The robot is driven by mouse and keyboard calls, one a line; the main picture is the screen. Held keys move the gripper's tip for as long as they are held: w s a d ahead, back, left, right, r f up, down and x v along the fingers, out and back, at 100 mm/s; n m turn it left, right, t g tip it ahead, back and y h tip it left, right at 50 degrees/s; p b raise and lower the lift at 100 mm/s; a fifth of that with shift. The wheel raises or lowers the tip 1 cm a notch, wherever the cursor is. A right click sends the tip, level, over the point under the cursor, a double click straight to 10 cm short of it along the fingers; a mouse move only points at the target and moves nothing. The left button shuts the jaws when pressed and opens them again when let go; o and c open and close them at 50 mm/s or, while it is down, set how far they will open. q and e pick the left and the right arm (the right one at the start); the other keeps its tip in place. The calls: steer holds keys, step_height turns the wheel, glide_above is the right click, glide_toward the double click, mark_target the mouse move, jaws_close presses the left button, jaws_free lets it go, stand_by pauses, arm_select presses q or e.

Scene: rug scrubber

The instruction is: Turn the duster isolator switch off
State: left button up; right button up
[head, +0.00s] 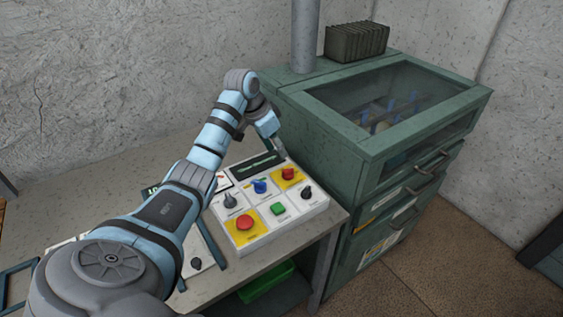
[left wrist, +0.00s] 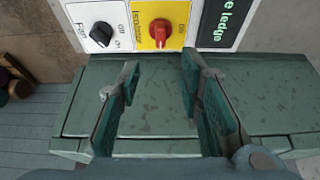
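The isolator switch is a red rotary knob on a yellow plate (head: 288,173), at the upper right of the white control panel (head: 262,240). The left wrist view shows the red knob (left wrist: 161,30) close up, with "Isolator" and "Off" lettering beside it. Its handle looks roughly upright in that picture. My left gripper (head: 278,148) is above the panel's back right corner, beside the green cabinet. In the left wrist view its fingers (left wrist: 158,72) are open and empty, apart from the knob, which shows beyond the gap between them. My right gripper is not in view.
A black fan knob (left wrist: 101,34) and a dark display (left wrist: 218,24) flank the isolator. The green cabinet (head: 330,150) stands close on the right.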

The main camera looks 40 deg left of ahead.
mark_target(289, 168)
arm_select(q)
steer(key=b+x, duration=0.1)
steer(key=x, duration=1)
steer(key=shift+w+b, duration=0.1)
steer(key=shift+b, duration=0.2)
steer(key=shift+r, duration=0.1)
steer(key=shift+c, duration=0.2)
jaws_close()
